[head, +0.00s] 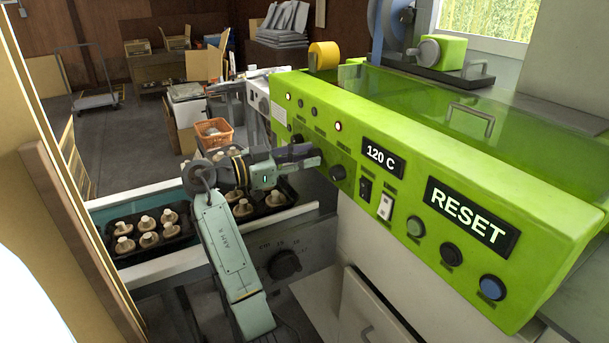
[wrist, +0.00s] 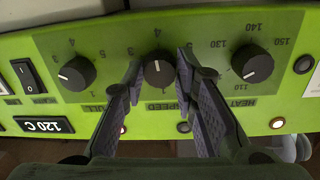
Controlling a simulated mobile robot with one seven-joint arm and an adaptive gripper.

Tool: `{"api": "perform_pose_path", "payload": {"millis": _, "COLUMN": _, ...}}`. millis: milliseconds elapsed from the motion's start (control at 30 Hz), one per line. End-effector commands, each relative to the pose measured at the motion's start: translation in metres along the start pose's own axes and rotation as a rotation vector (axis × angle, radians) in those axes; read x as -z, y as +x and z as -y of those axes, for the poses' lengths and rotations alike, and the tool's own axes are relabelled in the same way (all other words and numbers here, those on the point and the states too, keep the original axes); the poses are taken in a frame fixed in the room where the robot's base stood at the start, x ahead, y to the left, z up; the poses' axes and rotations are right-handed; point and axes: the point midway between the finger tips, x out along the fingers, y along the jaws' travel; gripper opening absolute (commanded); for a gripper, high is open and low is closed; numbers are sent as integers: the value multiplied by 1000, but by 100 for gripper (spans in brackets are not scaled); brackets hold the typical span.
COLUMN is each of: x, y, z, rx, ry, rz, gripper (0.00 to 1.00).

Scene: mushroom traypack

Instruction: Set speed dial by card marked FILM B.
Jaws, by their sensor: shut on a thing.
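The speed dial (wrist: 158,72) is a black knob with a white mark, the middle of a row of three on the green panel (wrist: 205,28). My gripper (wrist: 160,66) is shut on this dial, one finger on each side. In the head view my gripper (head: 312,155) reaches the panel front and hides the speed dial. A small pale card (head: 279,113) is on the panel's left end; its print is too small to read. No FILM B marking is legible.
The pull dial (wrist: 77,73) and heat dial (wrist: 252,64) flank the speed dial. A 120 C display (head: 383,157), switches and a RESET sign (head: 468,218) lie to the right. Mushroom trays (head: 150,234) sit on the conveyor below my arm.

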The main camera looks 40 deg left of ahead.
Motion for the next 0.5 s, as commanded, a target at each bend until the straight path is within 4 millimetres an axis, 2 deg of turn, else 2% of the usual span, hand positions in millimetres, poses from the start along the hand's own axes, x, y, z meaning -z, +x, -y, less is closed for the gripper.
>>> {"api": "perform_pose_path", "payload": {"millis": 33, "x": -6, "y": 0, "z": 0, "rx": 1, "ry": 30, "rz": 0, "gripper": 0}}
{"api": "perform_pose_path", "payload": {"millis": 500, "x": 1, "y": 0, "z": 0, "rx": 2, "ry": 98, "rz": 6, "gripper": 0}}
